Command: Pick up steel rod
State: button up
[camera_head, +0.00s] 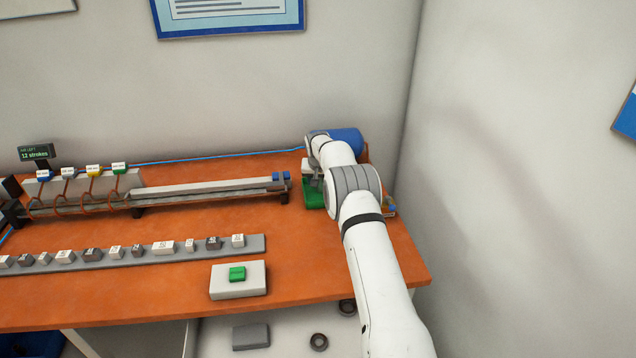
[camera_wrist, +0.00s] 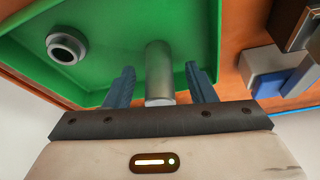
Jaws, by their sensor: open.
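The steel rod (camera_wrist: 159,85) is a grey cylinder in the green tray (camera_wrist: 110,28) in the wrist view. My gripper (camera_wrist: 159,68) has its two blue-grey fingers spread, one on each side of the rod. A gap shows between each finger and the rod, so the gripper is open and not holding it. In the head view the green tray (camera_head: 313,196) is at the right end of the bench, and my arm hides the rod and most of my gripper there.
A dark-holed metal ring (camera_wrist: 67,45) lies in the tray. Blue and white blocks (camera_wrist: 278,76) are outside its right edge. A long rail (camera_head: 210,188) and a grey strip of labelled blocks (camera_head: 150,257) lie left. A box with a green button (camera_head: 237,274) is in front.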

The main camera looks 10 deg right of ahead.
jog(key=shift+c, duration=0.2)
grip_shut()
dwell(0.4)
